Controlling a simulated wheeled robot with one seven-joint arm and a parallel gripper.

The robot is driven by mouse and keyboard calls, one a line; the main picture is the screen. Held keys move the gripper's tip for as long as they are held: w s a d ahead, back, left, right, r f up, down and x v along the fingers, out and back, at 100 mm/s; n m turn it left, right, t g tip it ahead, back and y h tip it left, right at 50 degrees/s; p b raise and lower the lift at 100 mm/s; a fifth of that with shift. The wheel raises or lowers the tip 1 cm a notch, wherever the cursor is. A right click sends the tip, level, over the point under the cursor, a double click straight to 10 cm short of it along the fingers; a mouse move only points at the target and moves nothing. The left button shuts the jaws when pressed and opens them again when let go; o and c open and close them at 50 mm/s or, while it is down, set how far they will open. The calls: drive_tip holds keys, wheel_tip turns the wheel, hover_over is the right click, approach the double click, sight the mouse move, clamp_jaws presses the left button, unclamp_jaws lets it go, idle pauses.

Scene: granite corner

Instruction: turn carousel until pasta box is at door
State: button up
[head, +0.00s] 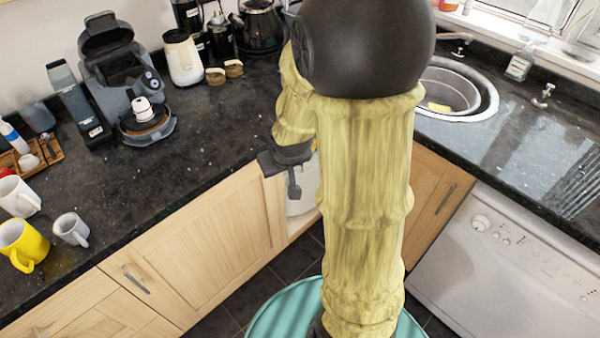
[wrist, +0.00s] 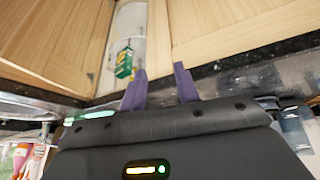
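The corner carousel (head: 302,196) shows in the head view as a white curved surface in the gap between the corner cabinets, partly hidden by my arm. In the wrist view its pale curved part (wrist: 128,25) shows in the opening between two wooden panels. A small green box (wrist: 124,62) with a pale label is in that opening; I cannot tell whether it is the pasta box. My gripper (wrist: 161,72) has two purple fingers spread apart with nothing between them. The green box appears just beyond the left finger. In the head view my gripper (head: 292,180) hangs in front of the corner opening.
A sink (head: 455,88) and a white dishwasher (head: 500,260) are at the right. The worktop edge is close to my gripper.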

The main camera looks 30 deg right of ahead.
sight(303, 169)
drive_tip(key=w+d+f+t+b, duration=0.3)
drive_tip(key=w+d+f+b, duration=0.45)
drive_tip(key=f, duration=0.35)
drive_tip(key=w+d+f+t+b, duration=0.3)
drive_tip(key=w+d+f+b, duration=0.4)
drive_tip(key=f, duration=0.4)
drive_tip(key=d+f+t+y+b, duration=0.1)
drive_tip(key=d+f+t+b, duration=0.1)
drive_tip(key=f+b, duration=0.3)
drive_tip(key=s+d+f+t+b, duration=0.1)
drive_tip(key=d+f+b, duration=0.3)
drive_tip(key=f, duration=0.4)
drive_tip(key=d+f+n+t+y+b, duration=0.1)
drive_tip(key=d+f+t+b, duration=0.2)
drive_tip(key=f+b, duration=0.3)
drive_tip(key=shift+s+f+y+b, duration=0.3)
drive_tip(key=shift+f+b, duration=0.1)
drive_tip(key=shift+b, duration=0.2)
drive_tip(key=w+b, duration=0.1)
drive_tip(key=w, duration=0.4)
drive_tip(key=w+a+b, duration=0.1)
drive_tip(key=w+b, duration=0.1)
drive_tip(key=w, duration=0.3)
drive_tip(key=w+a+b, duration=0.1)
drive_tip(key=w+b, duration=0.1)
drive_tip(key=w, duration=0.4)
drive_tip(key=shift+w+f, duration=0.1)
drive_tip(key=shift+w, duration=0.6)
